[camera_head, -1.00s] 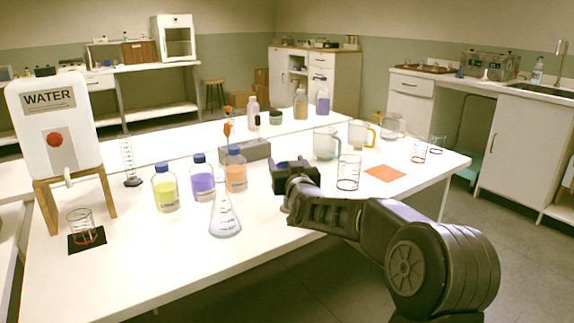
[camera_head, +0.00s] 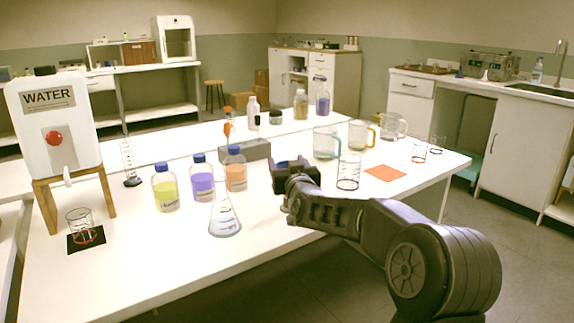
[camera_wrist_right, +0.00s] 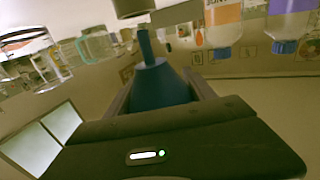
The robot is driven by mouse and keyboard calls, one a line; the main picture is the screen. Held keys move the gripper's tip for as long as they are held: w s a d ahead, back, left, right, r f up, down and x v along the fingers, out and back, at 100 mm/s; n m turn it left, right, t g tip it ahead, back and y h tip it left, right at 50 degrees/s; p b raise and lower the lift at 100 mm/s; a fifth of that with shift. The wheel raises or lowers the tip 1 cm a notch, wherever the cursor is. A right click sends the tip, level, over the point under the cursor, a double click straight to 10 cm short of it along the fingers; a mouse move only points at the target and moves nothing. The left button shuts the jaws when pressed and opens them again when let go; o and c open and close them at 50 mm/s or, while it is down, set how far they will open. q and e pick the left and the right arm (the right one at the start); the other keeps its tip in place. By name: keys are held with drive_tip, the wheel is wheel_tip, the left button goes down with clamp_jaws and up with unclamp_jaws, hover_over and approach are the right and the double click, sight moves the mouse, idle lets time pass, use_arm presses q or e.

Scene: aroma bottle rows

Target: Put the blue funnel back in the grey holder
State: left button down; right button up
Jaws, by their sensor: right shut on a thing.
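My right gripper (camera_head: 283,166) is over the middle of the white table, beside the grey holder. It is shut on the blue funnel, whose blue rim barely shows between the fingers in the head view. In the right wrist view, which is upside down, the blue funnel (camera_wrist_right: 158,84) sits between the fingers with its narrow spout pointing away from the gripper. The grey holder (camera_head: 256,151) is a long block behind and left of the gripper. A grey shape near the spout tip in the wrist view may be this holder; I cannot tell. My left gripper is not in view.
Orange (camera_head: 236,172), purple (camera_head: 203,184) and yellow (camera_head: 165,194) bottles stand left of the gripper. A conical flask (camera_head: 225,219) stands in front of them. A beaker (camera_head: 348,173) and a green-handled jug (camera_head: 325,144) stand close on the right.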

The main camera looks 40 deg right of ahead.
drive_tip(key=shift+f, duration=0.2)
drive_tip(key=shift+f+b, duration=0.35)
drive_tip(key=shift+b, duration=0.15)
drive_tip(key=shift+f+b, duration=0.75)
drive_tip(key=shift+f, duration=0.05)
drive_tip(key=o, duration=1.4)
